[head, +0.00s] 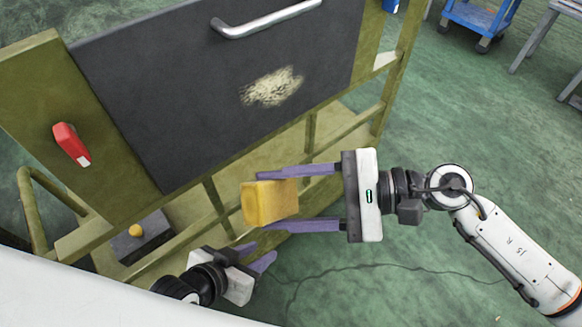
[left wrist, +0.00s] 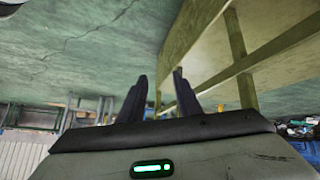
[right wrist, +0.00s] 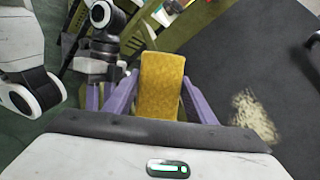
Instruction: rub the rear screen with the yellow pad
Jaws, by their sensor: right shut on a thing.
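The rear screen (head: 185,85) is a dark grey upright panel with a pale, rough smudge (head: 272,87) toward its lower right. The panel and smudge also show at the right of the right wrist view (right wrist: 225,65). My right gripper (head: 264,201) is shut on the yellow pad (head: 268,203), a block held in front of and below the smudge, apart from the panel. In the right wrist view the pad (right wrist: 162,85) stands between the purple fingers. My left gripper (head: 258,256) is low by the frame's base, open and empty; its fingers are apart in the left wrist view (left wrist: 160,90).
A metal handle (head: 265,20) sticks out at the panel's top. An olive frame surrounds the panel, with a red switch (head: 71,145) at left and a yellow knob (head: 136,230) below. A blue cart (head: 480,18) stands far right.

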